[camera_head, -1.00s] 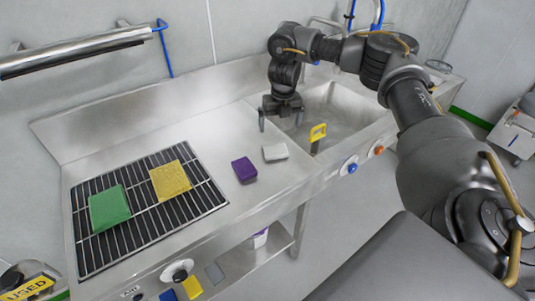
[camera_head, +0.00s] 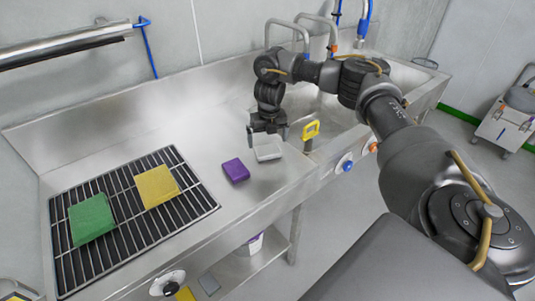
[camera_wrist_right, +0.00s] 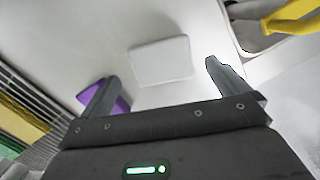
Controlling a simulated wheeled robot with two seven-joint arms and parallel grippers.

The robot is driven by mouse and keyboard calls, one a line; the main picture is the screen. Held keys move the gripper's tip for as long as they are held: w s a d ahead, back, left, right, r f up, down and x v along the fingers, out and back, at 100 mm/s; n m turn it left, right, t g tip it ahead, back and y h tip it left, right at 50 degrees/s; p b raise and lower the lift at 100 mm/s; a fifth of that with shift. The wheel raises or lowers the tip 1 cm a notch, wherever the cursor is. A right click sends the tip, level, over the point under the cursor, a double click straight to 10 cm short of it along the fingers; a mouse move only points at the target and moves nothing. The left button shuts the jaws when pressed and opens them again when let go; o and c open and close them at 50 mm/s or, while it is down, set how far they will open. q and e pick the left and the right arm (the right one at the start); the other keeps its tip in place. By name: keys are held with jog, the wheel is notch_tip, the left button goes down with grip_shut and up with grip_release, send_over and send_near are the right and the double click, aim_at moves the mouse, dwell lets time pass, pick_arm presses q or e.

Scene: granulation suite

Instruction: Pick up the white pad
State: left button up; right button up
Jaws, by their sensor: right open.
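The white pad (camera_head: 268,152) lies flat on the steel counter between the purple pad and the sink. In the right wrist view the white pad (camera_wrist_right: 161,60) shows whole, beyond the fingertips and between their lines. My right gripper (camera_head: 267,139) is open and empty, just behind and above the white pad in the head view. Its two fingers also show in the right wrist view (camera_wrist_right: 165,80), apart from the pad. My left gripper is not in view.
A purple pad (camera_head: 235,170) lies close left of the white pad. Green (camera_head: 91,218) and yellow (camera_head: 156,186) pads lie on the drain grid (camera_head: 128,240). A yellow handle (camera_head: 311,130) stands at the sink's near edge, right of the white pad.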

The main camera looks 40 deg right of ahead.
aim_at(268, 150)
jog(key=shift+s+f+p, duration=0.2)
jog(key=shift+f+p, duration=0.05)
jog(key=shift+p, duration=0.15)
notch_tip(268, 150, down, 4)
jog(key=shift+w+d+r+p, duration=0.1)
jog(key=shift+w+p, duration=0.05)
jog(key=shift+p, duration=0.5)
jog(key=shift+f, duration=0.4)
jog(key=c, duration=1)
